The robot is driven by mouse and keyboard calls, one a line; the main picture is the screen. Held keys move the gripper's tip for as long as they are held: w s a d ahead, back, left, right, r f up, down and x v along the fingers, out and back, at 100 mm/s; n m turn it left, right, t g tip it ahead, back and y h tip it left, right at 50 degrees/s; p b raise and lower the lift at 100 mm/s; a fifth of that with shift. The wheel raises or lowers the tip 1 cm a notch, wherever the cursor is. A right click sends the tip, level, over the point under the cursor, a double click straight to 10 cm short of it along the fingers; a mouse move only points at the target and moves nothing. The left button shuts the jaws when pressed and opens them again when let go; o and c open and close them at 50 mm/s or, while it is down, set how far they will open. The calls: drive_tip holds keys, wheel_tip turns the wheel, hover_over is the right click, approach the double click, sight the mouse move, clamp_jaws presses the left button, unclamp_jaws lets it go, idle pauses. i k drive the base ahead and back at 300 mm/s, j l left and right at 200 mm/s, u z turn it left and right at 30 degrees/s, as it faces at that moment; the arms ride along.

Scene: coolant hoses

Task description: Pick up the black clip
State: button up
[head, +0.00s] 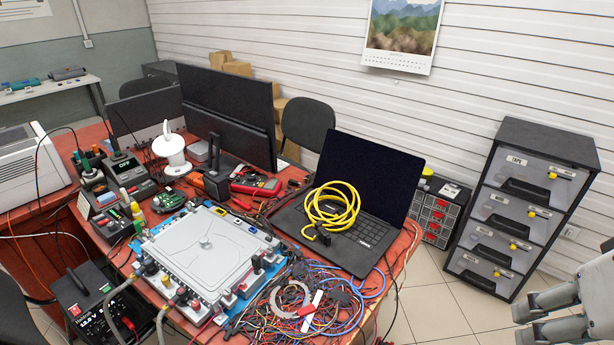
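I cannot single out the black clip with certainty. Several small dark clip-like parts sit around the edge of a grey lidded box (205,246) on the red table (405,240); one dark part (257,262) is at its right edge. Another small black piece (318,236) is at the lower end of a coiled yellow cable (333,207) on the laptop. My gripper (520,322) is at the lower right edge of the head view, well to the right of the table. Its two fingers are apart with nothing between them.
An open laptop (368,180) stands behind a tangle of coloured wires (300,310). Monitors (228,105) stand at the back left. A drawer cabinet (525,205) is at the right. Tiled floor (440,310) is clear between table and gripper.

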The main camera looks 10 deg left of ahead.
sight(255, 260)
drive_tip(key=u, duration=1.05)
drive_tip(key=i+l, duration=0.15)
drive_tip(key=u, duration=0.05)
